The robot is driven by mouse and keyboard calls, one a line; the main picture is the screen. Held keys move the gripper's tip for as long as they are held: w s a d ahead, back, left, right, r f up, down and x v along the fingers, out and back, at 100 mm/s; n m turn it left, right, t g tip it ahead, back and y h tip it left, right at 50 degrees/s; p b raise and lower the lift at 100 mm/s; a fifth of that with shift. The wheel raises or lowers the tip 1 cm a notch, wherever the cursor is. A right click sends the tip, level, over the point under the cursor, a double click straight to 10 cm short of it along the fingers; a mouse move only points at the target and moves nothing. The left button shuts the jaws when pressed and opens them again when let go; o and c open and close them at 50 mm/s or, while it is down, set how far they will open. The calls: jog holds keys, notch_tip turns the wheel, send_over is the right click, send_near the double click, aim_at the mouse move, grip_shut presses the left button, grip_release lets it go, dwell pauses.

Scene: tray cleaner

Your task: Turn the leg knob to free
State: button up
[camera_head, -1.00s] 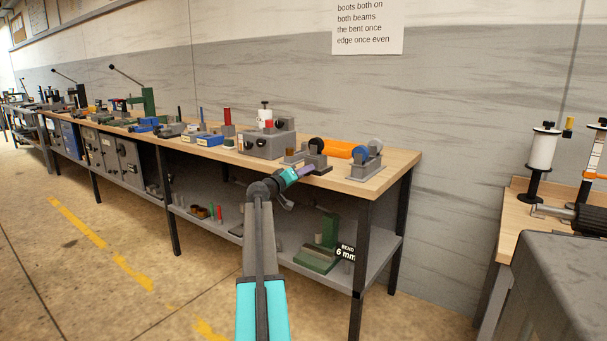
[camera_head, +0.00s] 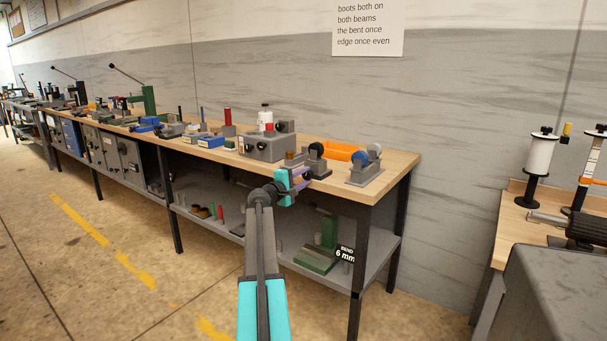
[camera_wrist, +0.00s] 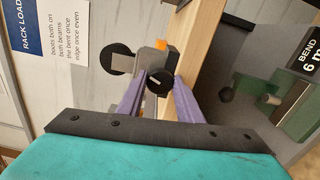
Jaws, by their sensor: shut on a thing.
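The knob (camera_wrist: 160,82) is round and black with a pale pointer line. It sits between my two purple fingers in the wrist view, and my gripper (camera_wrist: 160,85) is shut on it. The pointer line runs nearly sideways in that view, slightly tilted. Behind the knob are a grey block (camera_wrist: 148,61) and a larger black disc (camera_wrist: 117,58). In the head view my gripper (camera_head: 306,175) is at the front edge of the bench, by a dark grey stand (camera_head: 318,170). The knob cannot be made out there.
An orange part (camera_head: 342,152) lies behind the dark stand and a lighter grey stand (camera_head: 365,174) on the wooden bench (camera_head: 398,161). A grey box (camera_head: 267,149) stands to the left. A green device (camera_head: 318,256) is on the shelf below.

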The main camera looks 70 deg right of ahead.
jog(key=shift+w+r+n+p, duration=0.15)
jog(key=shift+n+p, duration=1.2)
jog(key=shift+n, duration=0.85)
jog(key=o, duration=1)
jog(key=shift+o, duration=0.2)
jog(key=v, duration=1.3)
jog(key=shift+a, duration=0.35)
